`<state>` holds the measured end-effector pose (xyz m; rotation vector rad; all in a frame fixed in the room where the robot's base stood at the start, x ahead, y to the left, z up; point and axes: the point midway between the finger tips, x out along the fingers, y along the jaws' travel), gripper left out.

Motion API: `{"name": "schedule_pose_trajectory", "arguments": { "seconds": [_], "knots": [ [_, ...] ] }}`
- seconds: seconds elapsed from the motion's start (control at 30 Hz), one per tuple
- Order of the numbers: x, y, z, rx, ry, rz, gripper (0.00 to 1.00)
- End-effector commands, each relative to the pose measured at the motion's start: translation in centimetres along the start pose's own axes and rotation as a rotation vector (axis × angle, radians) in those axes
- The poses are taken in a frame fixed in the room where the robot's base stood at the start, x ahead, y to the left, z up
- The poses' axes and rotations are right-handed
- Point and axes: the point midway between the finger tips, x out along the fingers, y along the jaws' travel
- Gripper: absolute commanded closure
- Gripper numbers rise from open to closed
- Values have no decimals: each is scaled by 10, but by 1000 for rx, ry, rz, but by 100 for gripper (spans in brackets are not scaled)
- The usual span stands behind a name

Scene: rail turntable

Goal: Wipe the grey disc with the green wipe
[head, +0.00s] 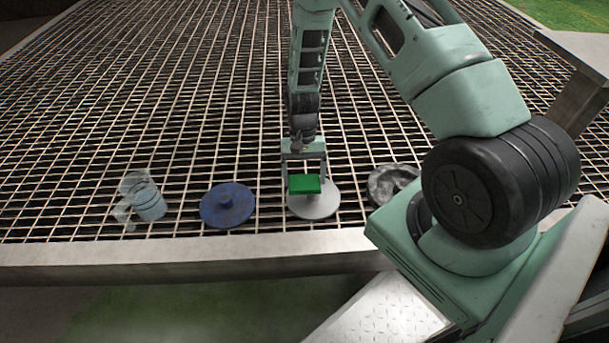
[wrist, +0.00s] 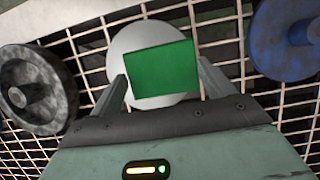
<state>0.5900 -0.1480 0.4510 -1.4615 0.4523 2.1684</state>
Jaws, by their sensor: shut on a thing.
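The green wipe (head: 304,184) is a flat green block held between the fingers of my gripper (head: 304,182). It also shows in the wrist view (wrist: 160,68), between the two fingertips (wrist: 160,80). My gripper is shut on it. The grey disc (head: 314,205) is a pale round plate lying on the metal grating, directly beneath the wipe. In the wrist view the disc (wrist: 125,40) shows around the wipe's upper and left edges, and the wipe hides much of it. I cannot tell whether the wipe touches the disc.
A dark mottled disc (head: 388,182) lies to the right, close to my arm. The grating (head: 150,90) behind is clear, and a metal edge (head: 190,249) runs in front.

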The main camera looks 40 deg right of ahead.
Motion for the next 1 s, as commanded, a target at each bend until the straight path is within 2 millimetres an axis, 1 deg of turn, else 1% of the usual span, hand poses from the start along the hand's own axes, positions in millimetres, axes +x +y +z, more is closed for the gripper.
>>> {"name": "schedule_pose_trajectory", "arguments": {
  "seconds": [0.03, 0.6, 0.9, 1.0],
  "knots": [
    [-10, 0, 4, 0, 0, 0, 40],
    [-58, 0, 24, 0, -1, 0, 40],
    [-58, 0, 24, 0, -1, 1, 40],
    [-62, -2, 24, -16, 1, 4, 40]
  ]
}}
